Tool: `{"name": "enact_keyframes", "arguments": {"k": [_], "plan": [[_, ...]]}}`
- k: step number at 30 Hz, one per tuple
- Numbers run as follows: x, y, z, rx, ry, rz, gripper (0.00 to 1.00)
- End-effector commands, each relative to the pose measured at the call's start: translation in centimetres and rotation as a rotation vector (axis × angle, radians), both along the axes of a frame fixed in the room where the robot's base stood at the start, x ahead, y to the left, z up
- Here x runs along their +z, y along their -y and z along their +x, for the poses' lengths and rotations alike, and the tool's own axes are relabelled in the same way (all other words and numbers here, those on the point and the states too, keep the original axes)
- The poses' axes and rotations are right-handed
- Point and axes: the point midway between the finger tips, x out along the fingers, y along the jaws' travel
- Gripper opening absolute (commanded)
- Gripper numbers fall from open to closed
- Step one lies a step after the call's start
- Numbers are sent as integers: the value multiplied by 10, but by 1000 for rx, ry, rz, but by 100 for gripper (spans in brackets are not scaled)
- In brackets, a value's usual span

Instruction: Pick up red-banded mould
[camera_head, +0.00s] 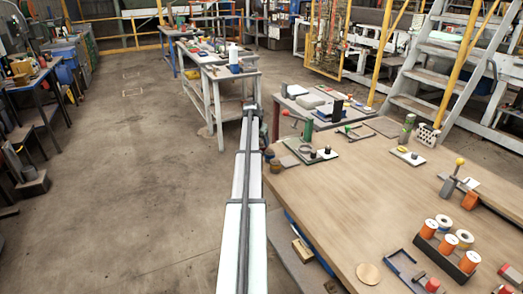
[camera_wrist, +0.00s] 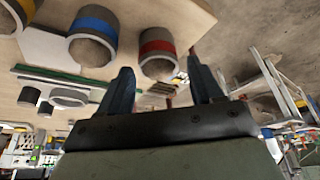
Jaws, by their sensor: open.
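The red-banded mould (camera_wrist: 157,47) shows in the wrist view as a grey cylinder with a red band and a round end facing the camera. It stands near the edge of a light wooden surface, which appears at the top of this view. My gripper (camera_wrist: 163,80) is open, with its two dark fingers apart and nothing held between them. The mould appears beyond the fingertips, roughly in line with the gap. I cannot tell the exact distance. In the head view I cannot make out the mould or the fingers.
A blue-banded mould (camera_wrist: 92,35) stands beside the red-banded one, and a yellow-banded one (camera_wrist: 18,12) is partly cut off. Open floor (camera_head: 130,190) lies to the left.

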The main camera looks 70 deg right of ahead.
Motion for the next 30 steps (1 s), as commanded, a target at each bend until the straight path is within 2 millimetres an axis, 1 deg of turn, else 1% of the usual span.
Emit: {"name": "enact_keyframes", "arguments": {"k": [5,9,12,15,20,30], "plan": [[-14,7,-2,0,0,0,65],[-32,15,-4,1,0,1,65],[-42,19,-4,1,0,-1,65],[-45,20,-4,2,0,-1,65],[-45,19,-4,1,0,-2,65],[-45,19,-4,1,0,-2,34]]}}
